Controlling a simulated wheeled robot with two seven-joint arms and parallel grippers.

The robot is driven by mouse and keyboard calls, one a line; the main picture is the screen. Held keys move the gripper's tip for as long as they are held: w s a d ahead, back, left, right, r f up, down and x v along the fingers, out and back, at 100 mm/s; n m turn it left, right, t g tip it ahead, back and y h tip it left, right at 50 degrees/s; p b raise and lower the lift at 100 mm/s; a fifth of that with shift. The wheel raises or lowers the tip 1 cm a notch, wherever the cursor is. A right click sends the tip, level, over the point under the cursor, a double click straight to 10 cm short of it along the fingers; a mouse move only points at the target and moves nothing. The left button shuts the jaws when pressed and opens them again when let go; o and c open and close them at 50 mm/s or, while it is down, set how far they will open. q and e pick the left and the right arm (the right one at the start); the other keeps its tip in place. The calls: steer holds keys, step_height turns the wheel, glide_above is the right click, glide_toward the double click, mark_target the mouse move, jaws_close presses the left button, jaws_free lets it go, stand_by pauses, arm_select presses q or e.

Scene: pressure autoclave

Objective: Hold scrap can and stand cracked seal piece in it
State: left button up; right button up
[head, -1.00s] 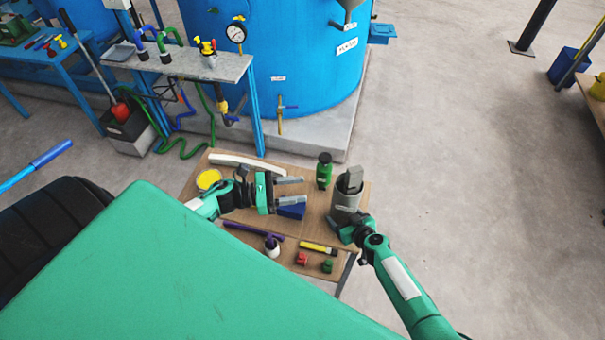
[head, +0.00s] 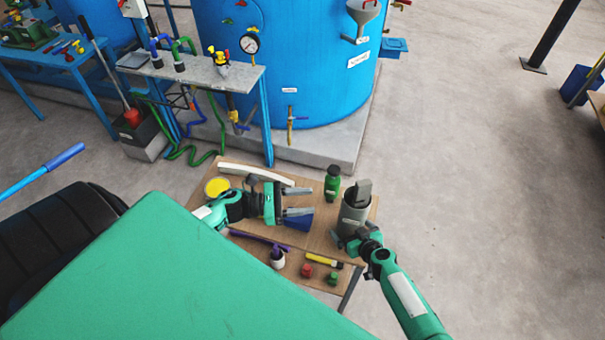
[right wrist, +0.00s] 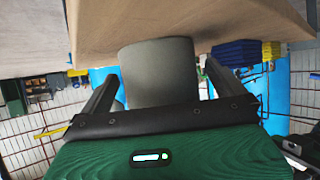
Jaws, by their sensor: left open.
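The grey scrap can (head: 352,219) stands upright at the right end of the small wooden table. It also shows between the fingers in the right wrist view (right wrist: 158,75). A flat dark grey piece (head: 364,190) stands up out of its mouth; I cannot tell whether this is the cracked seal piece. My right gripper (right wrist: 162,72) has a finger on either side of the can; I cannot tell whether both touch it. My left gripper (head: 298,201) is open, left of the can and above the table, with nothing visible between its fingers.
On the table (head: 325,243) are a white curved strip (head: 250,173), a yellow round item (head: 217,187), a green bottle (head: 332,184), a blue block (head: 300,221), a yellow marker-like item (head: 322,260) and small red and green pieces. A blue vessel (head: 290,70) stands behind.

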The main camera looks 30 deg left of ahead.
steer(key=shift+s+d+r, duration=0.3)
steer(key=shift+s+d, duration=0.05)
steer(key=shift+d, duration=0.15)
steer(key=s+d, duration=0.6)
steer(key=d, duration=0.3)
steer(key=shift+s+d, duration=0.35)
